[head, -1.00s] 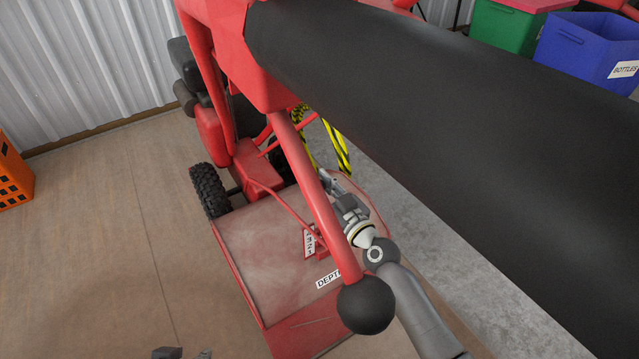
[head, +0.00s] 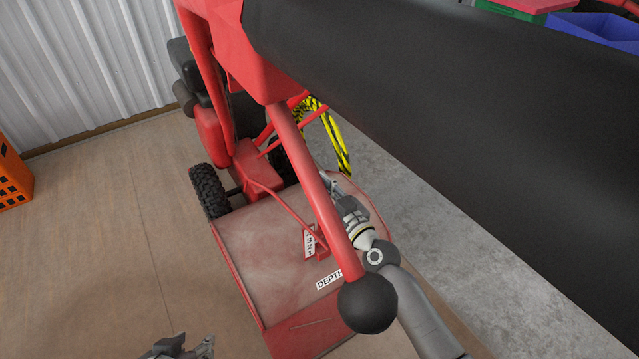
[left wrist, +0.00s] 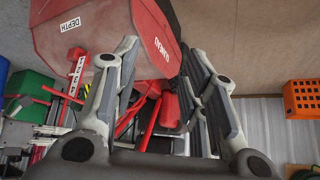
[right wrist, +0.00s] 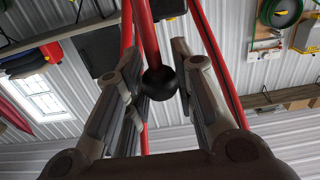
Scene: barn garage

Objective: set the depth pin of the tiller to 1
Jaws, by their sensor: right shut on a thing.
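A red part touches or nearly touches the scale; I cannot tell at which number. My left gripper (head: 180,349) is at the lower left, apart from the tiller; its fingers (left wrist: 163,60) are spread and empty. My right gripper (head: 336,190) is partly hidden behind a thick red bar. In the right wrist view its fingers are shut on a black ball knob (right wrist: 159,83) on a red bar.
A black ball (head: 367,303) ends the thick red bar near the camera. A large black grip (head: 450,110) covers the upper right. An orange crate (head: 12,178) is at the left. A blue bin (head: 600,28) stands at the back. Floor left of the tiller is clear.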

